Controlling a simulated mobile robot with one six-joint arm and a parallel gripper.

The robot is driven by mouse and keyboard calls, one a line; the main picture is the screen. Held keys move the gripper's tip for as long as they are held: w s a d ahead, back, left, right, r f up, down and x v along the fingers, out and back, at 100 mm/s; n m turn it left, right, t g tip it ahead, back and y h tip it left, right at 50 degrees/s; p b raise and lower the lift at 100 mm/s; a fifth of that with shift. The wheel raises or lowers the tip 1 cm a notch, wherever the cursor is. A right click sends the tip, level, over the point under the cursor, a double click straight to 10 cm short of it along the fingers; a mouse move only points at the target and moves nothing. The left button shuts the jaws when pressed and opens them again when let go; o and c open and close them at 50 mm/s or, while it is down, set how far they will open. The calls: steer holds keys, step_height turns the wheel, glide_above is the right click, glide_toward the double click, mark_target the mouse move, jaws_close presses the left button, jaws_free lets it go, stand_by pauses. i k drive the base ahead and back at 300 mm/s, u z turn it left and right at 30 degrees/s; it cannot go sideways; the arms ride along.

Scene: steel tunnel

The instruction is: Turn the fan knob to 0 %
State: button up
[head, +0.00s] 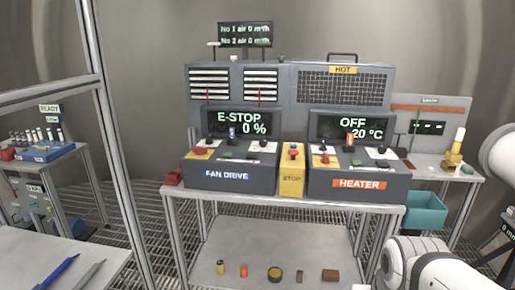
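The FAN DRIVE box (228,177) stands on the left of the steel table in the head view. Its display (239,122) reads E-STOP and 0 %. Small controls sit on its sloping top: a blue-marked upright part (232,133), a red part (200,151) on a light plate, a green button (227,155) and dark parts. I cannot tell for sure which is the fan knob, nor how it is turned. A white link of my arm shows at the lower right; my gripper is not in view.
A yellow STOP box (291,175) with a red button (293,152) stands between the fan box and the HEATER box (358,185), whose display (352,127) reads OFF, 20 °C. A grey frame post (118,140) rises at left. Several small objects lie on the lower shelf (255,248).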

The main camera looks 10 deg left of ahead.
mark_target(263, 143)
steer(key=u, duration=0.5)
steer(key=i, duration=1.65)
steer(key=z, duration=0.45)
